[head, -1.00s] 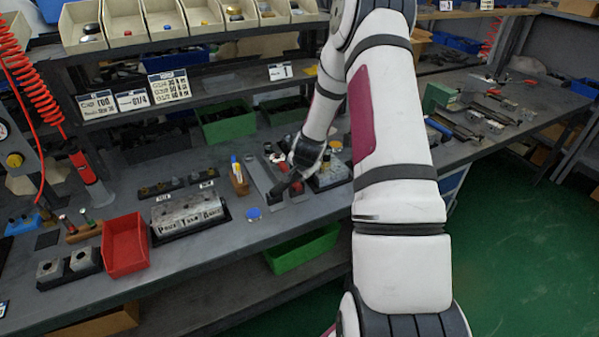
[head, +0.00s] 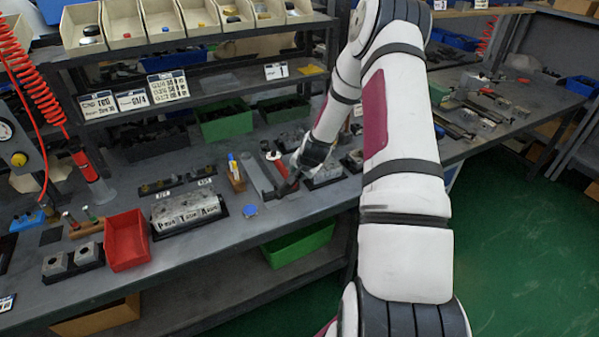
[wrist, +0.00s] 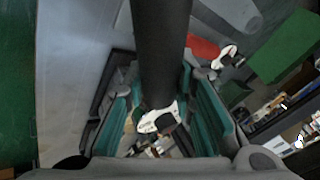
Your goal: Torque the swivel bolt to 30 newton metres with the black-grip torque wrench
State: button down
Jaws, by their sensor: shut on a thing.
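My gripper (head: 312,160) is over the middle of the bench, seen from behind my arm in the head view. In the wrist view its teal-lined fingers (wrist: 160,118) are closed around a thick black cylindrical grip, which I take to be the black-grip torque wrench (wrist: 160,45). A white part with dark marks shows between the fingers. In the head view a short black length of the wrench (head: 287,187) points down and left from the gripper. Its far end is hard to make out. I cannot pick out the swivel bolt.
A lettered metal block (head: 187,208) sits left of the gripper. A red bin (head: 126,240) and small square metal blocks (head: 72,262) are farther left. A red-handled tool (head: 274,160) lies just left of the gripper. Shelves with bins (head: 195,85) rise behind.

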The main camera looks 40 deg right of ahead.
jog(key=shift+r, duration=0.15)
jog(key=shift+r+p, duration=0.95)
jog(key=shift+r, duration=2.8)
jog(key=shift+w, duration=0.1)
